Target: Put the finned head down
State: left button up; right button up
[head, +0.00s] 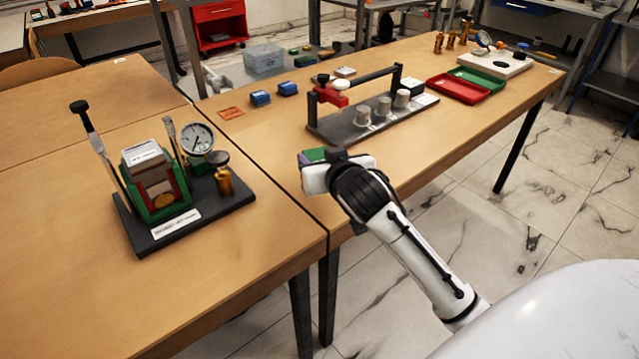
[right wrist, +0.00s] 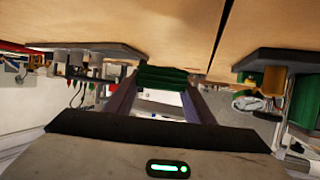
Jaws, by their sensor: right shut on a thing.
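The finned head (right wrist: 162,76) is a green ribbed block, held across the fingertips of my right gripper (right wrist: 160,88) in the right wrist view. In the head view only a small green part of the finned head (head: 313,155) shows beyond my right gripper (head: 318,172), whose fingers are mostly hidden. The gripper is over the near edge of the right table, in front of the dark rig with grey cylinders. Whether the head touches the table cannot be told; it looks held above it. My left gripper is not in view.
On the left table stands a gauge stand (head: 188,220) with a green housing, dial and brass part. The right table holds a dark rig (head: 345,128) with grey cylinders, blue blocks (head: 260,98), a red tray (head: 458,90) and a green tray (head: 478,78). The left table's front is bare.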

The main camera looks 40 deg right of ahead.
jog(key=shift+f+b, duration=0.6)
jog(key=shift+f, duration=2)
jog(key=shift+f, duration=0.1)
jog(key=o, duration=1.2)
jog(key=shift+f, duration=0.1)
jog(key=shift+s+a+r, duration=0.1)
jog(key=shift+s+r, duration=0.1)
jog(key=shift+r, duration=0.05)
jog(key=p+v, duration=0.1)
jog(key=v, duration=1)
jog(key=shift+s+r, duration=0.1)
jog(key=shift+s, duration=0.2)
